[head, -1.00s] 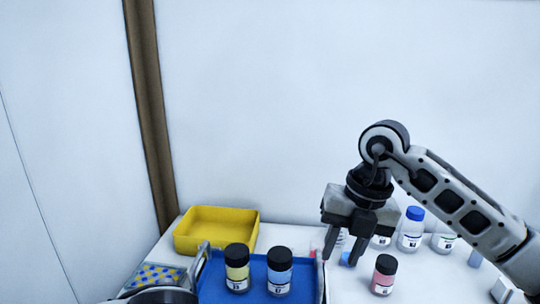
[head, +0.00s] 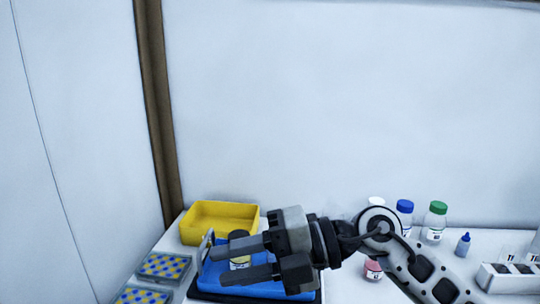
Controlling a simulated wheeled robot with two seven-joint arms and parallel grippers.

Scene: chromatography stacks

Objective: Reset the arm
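My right gripper (head: 217,265) is above the blue tray (head: 245,291). Its two fingers point left, spread apart with nothing held between them. My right arm comes in from the lower right, low over the table. A dark-capped bottle with yellow contents (head: 240,262) stands in the tray, partly hidden behind the fingers. The second bottle seen earlier in the tray is hidden behind the gripper. My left gripper is not in view.
A yellow bin (head: 220,224) stands behind the tray. Patterned racks (head: 164,266) lie at the left. A small blue dropper bottle (head: 463,244) and a white rack (head: 510,278) are at the right.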

